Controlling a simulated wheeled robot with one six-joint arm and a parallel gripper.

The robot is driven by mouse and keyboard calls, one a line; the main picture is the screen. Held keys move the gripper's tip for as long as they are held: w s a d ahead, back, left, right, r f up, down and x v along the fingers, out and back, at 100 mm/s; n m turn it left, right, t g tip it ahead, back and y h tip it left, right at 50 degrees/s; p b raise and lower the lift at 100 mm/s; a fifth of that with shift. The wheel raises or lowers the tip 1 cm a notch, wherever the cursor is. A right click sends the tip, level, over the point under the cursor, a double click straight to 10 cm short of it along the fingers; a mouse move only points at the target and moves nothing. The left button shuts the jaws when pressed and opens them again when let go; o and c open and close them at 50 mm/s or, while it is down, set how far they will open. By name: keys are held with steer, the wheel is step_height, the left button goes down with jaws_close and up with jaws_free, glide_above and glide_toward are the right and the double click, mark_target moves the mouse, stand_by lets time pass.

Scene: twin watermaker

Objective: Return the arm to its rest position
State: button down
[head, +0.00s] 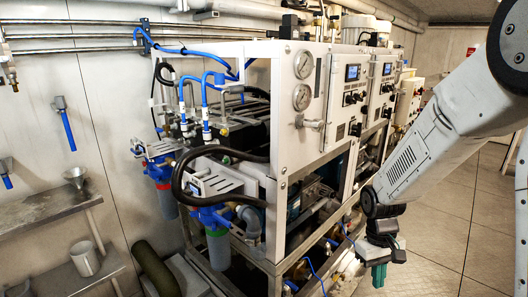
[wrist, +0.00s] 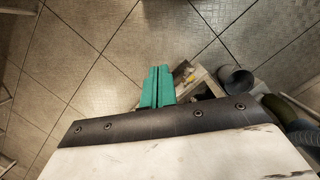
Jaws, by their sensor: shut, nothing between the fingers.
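My gripper (head: 378,274) hangs at the end of my white arm on the right of the head view, fingers pointing down. It is in front of the right side of the watermaker frame (head: 275,190) and looks apart from it. In the wrist view the green fingers (wrist: 157,87) are closed together, with nothing between them. Below them lie floor tiles and part of a shelf.
The watermaker rack carries gauges (head: 303,81), blue hoses and filter housings (head: 217,245). A metal shelf (head: 45,213) with a funnel (head: 75,176) and a mug (head: 85,258) stands at left. Open tiled floor (head: 470,215) lies at right.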

steer(key=s+a+r+m+t, duration=0.2)
steer(key=s+r+t, duration=0.1)
steer(key=s+r, duration=1.8)
steer(key=shift+r+m+t+y, duration=0.3)
steer(key=shift+r+y, duration=0.1)
steer(key=shift+r, duration=0.15)
steer(key=shift+s, duration=0.1)
